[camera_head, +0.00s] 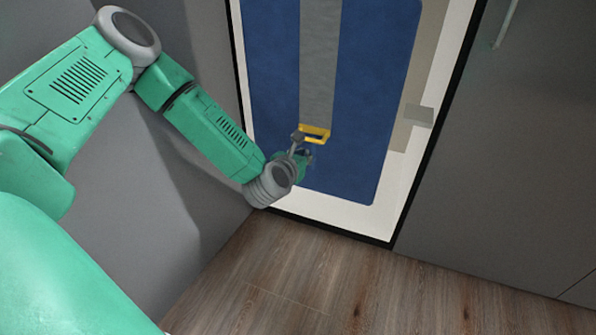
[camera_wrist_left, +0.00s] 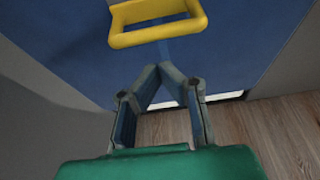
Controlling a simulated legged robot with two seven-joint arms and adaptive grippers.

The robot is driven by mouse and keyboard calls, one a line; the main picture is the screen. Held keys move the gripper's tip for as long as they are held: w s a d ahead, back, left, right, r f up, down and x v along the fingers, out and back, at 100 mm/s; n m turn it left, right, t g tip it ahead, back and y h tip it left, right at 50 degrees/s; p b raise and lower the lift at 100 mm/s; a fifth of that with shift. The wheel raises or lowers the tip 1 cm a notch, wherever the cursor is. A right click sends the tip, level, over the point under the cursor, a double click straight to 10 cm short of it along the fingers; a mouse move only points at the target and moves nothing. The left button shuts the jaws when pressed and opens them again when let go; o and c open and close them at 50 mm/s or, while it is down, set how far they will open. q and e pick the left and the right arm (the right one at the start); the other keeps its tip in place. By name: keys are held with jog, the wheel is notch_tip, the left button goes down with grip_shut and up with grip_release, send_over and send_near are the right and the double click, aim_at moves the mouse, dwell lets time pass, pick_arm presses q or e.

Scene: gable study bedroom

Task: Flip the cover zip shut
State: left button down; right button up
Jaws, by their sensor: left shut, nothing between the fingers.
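A blue cover (camera_head: 370,90) hangs upright in a dark frame, with a grey strip (camera_head: 319,60) running down it. A yellow loop-shaped pull (camera_head: 316,129) sits at the strip's lower end. In the left wrist view the yellow pull (camera_wrist_left: 158,36) is large, above the fingers. My left gripper (camera_head: 302,145) is just below the pull, partly hidden by its own wrist. In the wrist view my left gripper (camera_wrist_left: 164,73) has its fingertips together, with nothing between them. The fingers look apart from the pull, but contact cannot be told. My right gripper is not in view.
A white backing (camera_head: 332,208) shows around the cover's lower edge. A grey wall (camera_head: 130,180) stands at the left and a dark cabinet front (camera_head: 500,170) at the right. The wooden floor (camera_head: 330,275) below is clear.

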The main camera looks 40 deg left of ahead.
pick_arm(q)
jog(key=r+p, duration=0.6)
jog(key=r, duration=0.5)
jog(key=r+p, duration=0.6)
jog(key=r, duration=0.6)
jog(key=r+p, duration=0.6)
jog(key=r, duration=0.6)
jog(key=shift+w+d, duration=0.15)
jog(key=shift+w, duration=0.25)
jog(key=shift+f, duration=0.15)
